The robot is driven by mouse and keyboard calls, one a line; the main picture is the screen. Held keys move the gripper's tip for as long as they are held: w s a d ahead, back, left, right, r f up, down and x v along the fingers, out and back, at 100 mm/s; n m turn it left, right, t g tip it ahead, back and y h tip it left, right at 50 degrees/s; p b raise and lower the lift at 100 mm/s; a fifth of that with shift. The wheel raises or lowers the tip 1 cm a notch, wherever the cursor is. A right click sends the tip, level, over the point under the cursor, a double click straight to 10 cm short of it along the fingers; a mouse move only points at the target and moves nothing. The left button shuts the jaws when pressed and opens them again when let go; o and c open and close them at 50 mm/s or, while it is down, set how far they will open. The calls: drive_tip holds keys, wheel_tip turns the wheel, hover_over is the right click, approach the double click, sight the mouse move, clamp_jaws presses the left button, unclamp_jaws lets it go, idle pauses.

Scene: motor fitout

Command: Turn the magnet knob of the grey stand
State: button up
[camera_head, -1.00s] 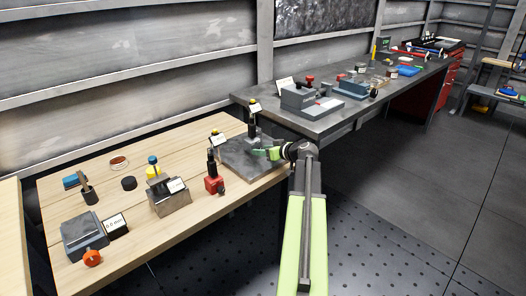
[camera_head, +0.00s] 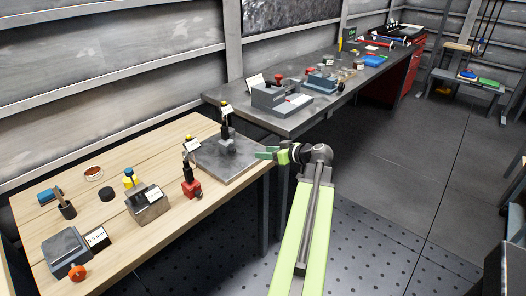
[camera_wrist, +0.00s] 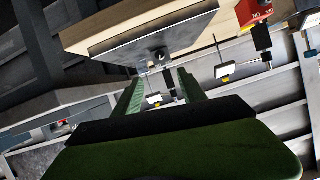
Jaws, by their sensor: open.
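The grey stand (camera_head: 228,146) stands upright on a dark steel plate (camera_head: 222,168) at the right end of the wooden table. It has a black post, a yellow top and a white label. In the wrist view, which looks upside down, its round dark knob (camera_wrist: 160,55) shows beyond the fingertips, roughly between them. My gripper (camera_head: 265,153) has green fingers and is open and empty. It is to the right of the stand, by the plate's right edge, apart from it. The fingers also show in the wrist view (camera_wrist: 158,82).
A red stand (camera_head: 191,186) is left of the plate, with a metal block (camera_head: 148,205) and a grey box with an orange knob (camera_head: 78,272) further left. A dark workbench (camera_head: 300,123) with grey devices runs behind.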

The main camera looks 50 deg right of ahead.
drive_tip(key=b, duration=0.6)
approach(234, 151)
drive_tip(key=x, duration=0.7)
drive_tip(key=shift+w+d+f, duration=0.1)
drive_tip(key=shift+d, duration=0.05)
drive_tip(key=shift+w+f, duration=0.15)
drive_tip(key=shift+w, duration=0.55)
drive_tip(key=shift+b, duration=0.3)
clamp_jaws()
